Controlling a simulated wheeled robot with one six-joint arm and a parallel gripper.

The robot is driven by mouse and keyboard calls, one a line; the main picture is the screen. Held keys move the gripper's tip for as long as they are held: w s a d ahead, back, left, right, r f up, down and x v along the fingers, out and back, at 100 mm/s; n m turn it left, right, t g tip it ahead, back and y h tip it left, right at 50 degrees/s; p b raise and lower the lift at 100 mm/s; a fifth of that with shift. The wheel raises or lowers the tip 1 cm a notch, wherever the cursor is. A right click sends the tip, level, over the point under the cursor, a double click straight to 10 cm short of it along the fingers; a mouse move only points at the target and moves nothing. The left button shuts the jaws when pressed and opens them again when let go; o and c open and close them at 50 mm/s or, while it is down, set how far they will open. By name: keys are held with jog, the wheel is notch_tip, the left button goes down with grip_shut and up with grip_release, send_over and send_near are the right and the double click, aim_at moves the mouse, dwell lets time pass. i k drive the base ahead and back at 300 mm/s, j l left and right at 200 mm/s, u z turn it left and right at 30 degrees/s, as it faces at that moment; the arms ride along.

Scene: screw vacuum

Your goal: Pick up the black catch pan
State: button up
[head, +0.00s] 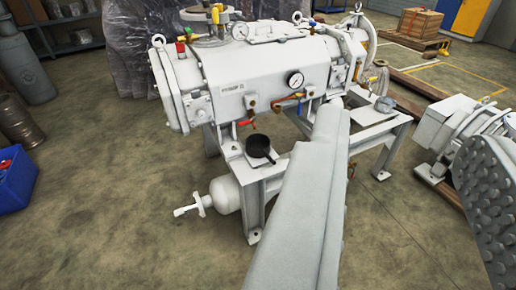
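The black catch pan (258,146) is a small, dark, round pan. It sits on a light plate on the front left of the white machine's stand, below the valves. A short dark handle or edge seems to stick out at its lower right, too small to tell. No gripper fingers show in the head view, and nothing is seen touching the pan. A long pale grey arm-like body runs up from the bottom middle, to the right of the pan, and hides part of the stand.
The white vacuum machine (245,75) stands behind and above the pan, with a gauge (295,79) and red-handled valve (247,123). A white cylinder (226,194) lies below. A blue bin (16,178) is at left. Studded equipment (488,200) is at right. The left foreground floor is clear.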

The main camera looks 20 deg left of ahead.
aim_at(257, 146)
jog(key=i+j+z, duration=0.1)
jog(key=j, duration=0.35)
jog(key=i+j+z, duration=0.1)
jog(key=i+j, duration=0.15)
jog(key=j, duration=0.25)
jog(key=i+j+z, duration=0.1)
jog(key=j, duration=0.4)
jog(key=i+j+z, duration=0.1)
jog(key=j, duration=0.4)
jog(key=i+j+z, duration=0.15)
jog(key=j, duration=0.35)
jog(key=i+j+z, duration=0.1)
jog(key=j, duration=0.45)
jog(key=i+j+z, duration=0.1)
jog(key=j, duration=0.4)
